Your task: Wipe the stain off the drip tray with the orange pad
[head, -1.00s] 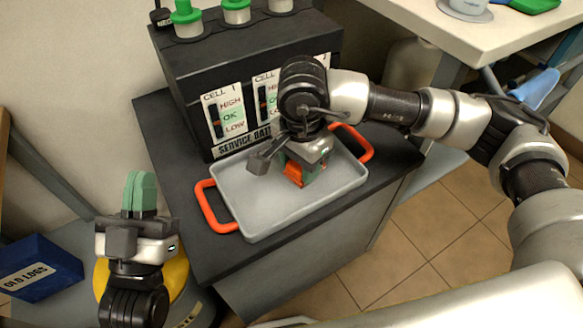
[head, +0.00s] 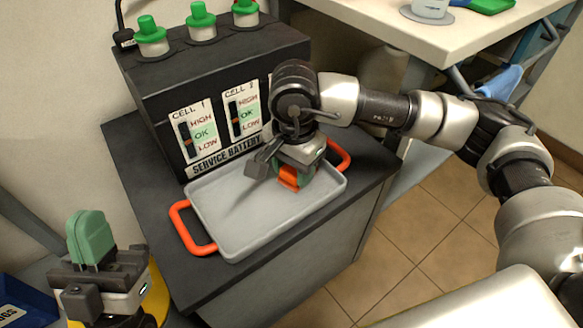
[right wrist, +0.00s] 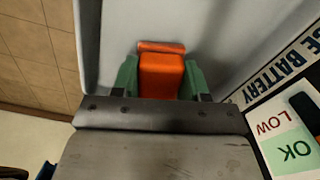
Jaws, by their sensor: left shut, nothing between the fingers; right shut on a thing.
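The grey drip tray (head: 235,226) with orange handles lies on the dark cabinet top in front of the service battery. My right gripper (head: 293,180) is over the tray's right part, shut on the orange pad (head: 288,178). In the right wrist view the orange pad (right wrist: 162,75) sits between the green fingers, against or just above the tray surface (right wrist: 215,40); I cannot tell which. No stain is clearly visible; a dark streak left of the gripper may be shadow. My left gripper (head: 90,238) is shut and empty, left of the cabinet.
The service battery (head: 225,85) with green-capped cells and level labels stands right behind the tray. A white table (head: 390,30) is at the back right. A blue box (head: 20,300) is at the lower left. Tiled floor is open at the right.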

